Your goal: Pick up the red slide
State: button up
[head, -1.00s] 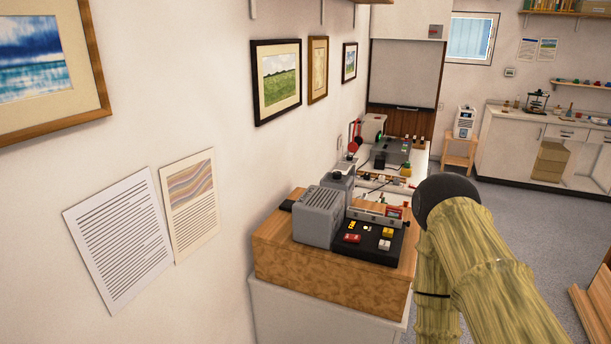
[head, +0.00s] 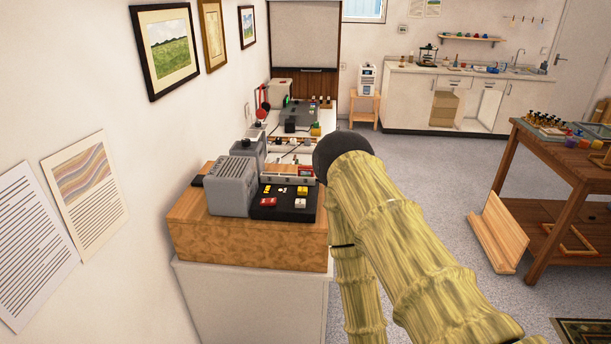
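A small red block-like piece (head: 268,202), which looks like the red slide, lies on a black tray (head: 284,213) on top of the wood-grained box. Yellow and white pieces (head: 300,203) lie near it on the same tray. Another small red patch (head: 304,172) shows on the pale strip behind the tray; I cannot tell what it is. My gripper is not in view; only my bamboo-textured arm links with a dark rounded joint show, right of the tray. Nothing covers the red piece.
A grey ribbed device (head: 232,187) stands left of the tray on the wood-grained box (head: 245,245), above a white cabinet (head: 250,300). A cluttered white bench lies behind. A wooden table (head: 565,150) and a leaning wooden board (head: 499,233) stand at right. Grey floor between is open.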

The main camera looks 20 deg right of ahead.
aim_at(303, 171)
jog(key=z, duration=2.35)
jog(key=i, duration=1.9)
jog(key=u, duration=3.35)
